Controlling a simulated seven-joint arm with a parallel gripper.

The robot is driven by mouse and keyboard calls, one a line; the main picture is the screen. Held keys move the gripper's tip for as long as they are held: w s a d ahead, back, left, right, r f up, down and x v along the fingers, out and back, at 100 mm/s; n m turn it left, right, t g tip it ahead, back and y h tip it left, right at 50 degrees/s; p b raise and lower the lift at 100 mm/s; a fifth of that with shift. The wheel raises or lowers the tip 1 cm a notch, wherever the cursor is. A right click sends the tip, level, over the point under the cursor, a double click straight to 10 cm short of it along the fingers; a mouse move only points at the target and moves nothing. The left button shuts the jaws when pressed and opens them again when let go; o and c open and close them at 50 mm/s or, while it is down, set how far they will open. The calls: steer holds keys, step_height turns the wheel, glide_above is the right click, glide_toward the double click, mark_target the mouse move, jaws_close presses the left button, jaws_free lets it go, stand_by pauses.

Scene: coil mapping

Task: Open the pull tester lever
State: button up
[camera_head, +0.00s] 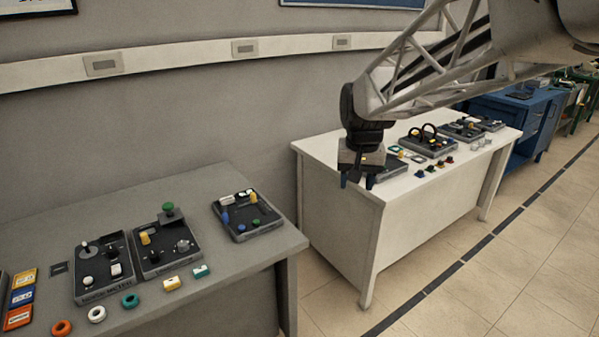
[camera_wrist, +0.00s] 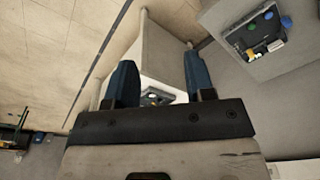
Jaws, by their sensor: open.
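My gripper (camera_head: 357,181) hangs in the air in front of the near left corner of the white table. Its two blue fingers stand apart and empty in the wrist view (camera_wrist: 160,72). I cannot tell which device is the pull tester, as no label reads clearly. On the grey table, a dark panel (camera_head: 262,230) carries a blue upright piece, a white piece, a yellow piece and a green knob. What looks like the same panel shows at the upper right of the wrist view (camera_wrist: 243,38), away from the fingers. No lever is plainly visible.
Two more control panels (camera_head: 88,287) (camera_head: 155,262) stand on the grey table (camera_head: 190,195), with coloured rings and small blocks in front. The white table (camera_head: 335,215) bears several devices and small knobs. A floor gap separates the tables. A wall rail (camera_head: 190,60) runs behind.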

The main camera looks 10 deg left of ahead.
steer(key=w+a+f, duration=0.3)
steer(key=w+a, duration=0.5)
steer(key=a, duration=0.1)
steer(key=n+g, duration=0.1)
glide_above(225, 213)
steer(key=f, duration=1.9)
steer(key=shift+d+f, duration=0.25)
steer(key=shift+s+a+f, duration=0.1)
steer(key=shift+a+f, duration=0.1)
steer(key=shift+a, duration=0.1)
steer(key=shift+f, duration=0.15)
steer(key=shift+f, duration=3.75)
jaws_close()
